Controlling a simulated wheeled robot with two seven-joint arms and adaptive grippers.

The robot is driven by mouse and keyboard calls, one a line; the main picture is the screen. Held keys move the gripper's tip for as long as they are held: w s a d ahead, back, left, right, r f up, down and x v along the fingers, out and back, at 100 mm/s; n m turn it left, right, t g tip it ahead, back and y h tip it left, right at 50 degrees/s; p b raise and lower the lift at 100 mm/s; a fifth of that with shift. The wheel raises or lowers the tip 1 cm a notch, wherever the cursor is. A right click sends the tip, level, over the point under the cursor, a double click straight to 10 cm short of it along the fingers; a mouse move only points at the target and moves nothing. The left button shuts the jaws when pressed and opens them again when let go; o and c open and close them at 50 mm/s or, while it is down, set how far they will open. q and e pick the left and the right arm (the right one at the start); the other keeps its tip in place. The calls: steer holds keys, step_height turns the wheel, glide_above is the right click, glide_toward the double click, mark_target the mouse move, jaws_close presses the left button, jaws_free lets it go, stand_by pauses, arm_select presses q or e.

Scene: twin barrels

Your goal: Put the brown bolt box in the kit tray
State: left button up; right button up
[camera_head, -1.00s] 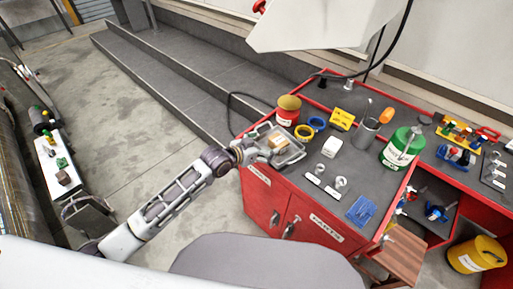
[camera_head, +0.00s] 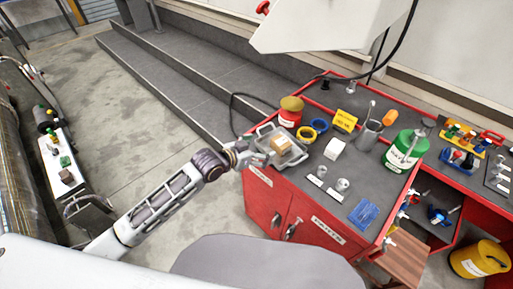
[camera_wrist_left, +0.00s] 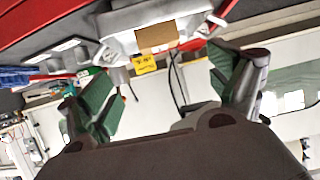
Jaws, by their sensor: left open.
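The brown bolt box (camera_head: 283,143) sits inside the grey kit tray (camera_head: 297,158) at the left end of the red workbench. In the left wrist view the box (camera_wrist_left: 157,37) shows beyond the fingertips, with the pale tray (camera_wrist_left: 118,22) around it. My left gripper (camera_head: 264,158) is at the near left edge of the tray, apart from the box. In the left wrist view its green-padded fingers (camera_wrist_left: 168,78) are wide apart with nothing between them. My right gripper is not in view.
A yellow bin (camera_head: 345,120), a green can (camera_head: 399,153) and a blue mat (camera_head: 364,213) are farther right.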

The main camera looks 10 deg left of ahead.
arm_select(q)
steer(key=w+a+f+n+y, duration=0.15)
steer(key=a+f, duration=0.25)
steer(key=f, duration=0.5)
steer(key=a+f+n+y, duration=0.15)
steer(key=a+f, duration=0.25)
steer(key=f, duration=0.4)
steer(key=s+a+f+g+y, duration=0.1)
steer(key=s+a+f, duration=0.2)
steer(key=f, duration=0.4)
steer(key=s+a+f+n+g+y, duration=0.1)
steer(key=s+a+f, duration=0.2)
steer(key=f, duration=0.4)
steer(key=s+a+f+g+y, duration=0.1)
steer(key=s+a+f, duration=0.15)
steer(key=f, duration=0.45)
steer(key=s+a+f+n+g+y, duration=0.1)
steer(key=s+a+f+g, duration=0.2)
steer(key=s+f, duration=1.2)
steer(key=s+f+g, duration=0.1)
steer(key=s+f, duration=0.3)
steer(key=s, duration=0.9)
steer(key=s+f+g, duration=0.2)
steer(key=s+f, duration=0.1)
steer(key=s, duration=1)
steer(key=shift+d+f+y, duration=0.2)
steer(key=shift+f+y, duration=0.2)
